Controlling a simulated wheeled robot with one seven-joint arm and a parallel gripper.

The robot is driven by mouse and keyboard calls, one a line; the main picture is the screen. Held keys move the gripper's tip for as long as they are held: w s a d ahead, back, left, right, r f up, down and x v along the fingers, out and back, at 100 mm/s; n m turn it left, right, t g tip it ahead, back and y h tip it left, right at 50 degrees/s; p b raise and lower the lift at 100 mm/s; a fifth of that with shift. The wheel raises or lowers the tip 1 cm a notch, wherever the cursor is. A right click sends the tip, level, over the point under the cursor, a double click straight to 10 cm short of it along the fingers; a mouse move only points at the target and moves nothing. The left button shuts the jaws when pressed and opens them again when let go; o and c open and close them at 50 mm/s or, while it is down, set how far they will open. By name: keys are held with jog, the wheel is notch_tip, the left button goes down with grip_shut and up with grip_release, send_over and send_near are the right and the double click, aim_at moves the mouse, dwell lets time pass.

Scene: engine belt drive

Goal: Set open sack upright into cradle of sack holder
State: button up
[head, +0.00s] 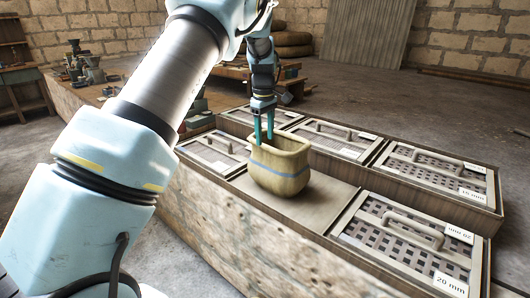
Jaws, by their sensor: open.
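The open sack (280,168) is tan with a blue stripe. It stands upright with its mouth up on a bare board section among the sieve trays. My gripper (264,128) points down at the sack's far-left rim, with its teal fingers close to that rim. The fingers are open; I cannot tell whether one is inside the mouth or whether they touch the cloth. I cannot make out a sack holder or its cradle in this view.
Lidded sieve trays with handles lie around the sack, including a 20 mm tray (409,240) at front right and another tray (214,152) at left. A wooden bench (85,97) with tools stands behind. Stacked sacks (292,42) lie at the back wall. Floor at right is clear.

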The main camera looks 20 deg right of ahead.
jog(key=shift+r, duration=1.3)
jog(key=shift+a, duration=0.1)
jog(key=s+a+m, duration=0.1)
jog(key=s+a, duration=0.2)
jog(key=a, duration=0.7)
jog(key=s+a+m, duration=0.1)
jog(key=s+a, duration=0.3)
jog(key=a, duration=0.6)
jog(key=s+a+m, duration=0.2)
jog(key=s+a, duration=0.1)
jog(key=a, duration=0.7)
jog(key=shift+s+t, duration=0.3)
jog(key=shift+t, duration=0.1)
jog(key=shift+o, duration=0.6)
jog(key=s+a+f+m, duration=0.1)
jog(key=s+a+m, duration=0.1)
jog(key=s+a, duration=0.4)
jog(key=s, duration=0.3)
jog(key=shift+s+a+f+t, duration=0.2)
jog(key=shift+f+t, duration=0.05)
jog(key=shift+t, duration=0.05)
jog(key=shift+s+m, duration=0.2)
jog(key=shift+m, duration=0.1)
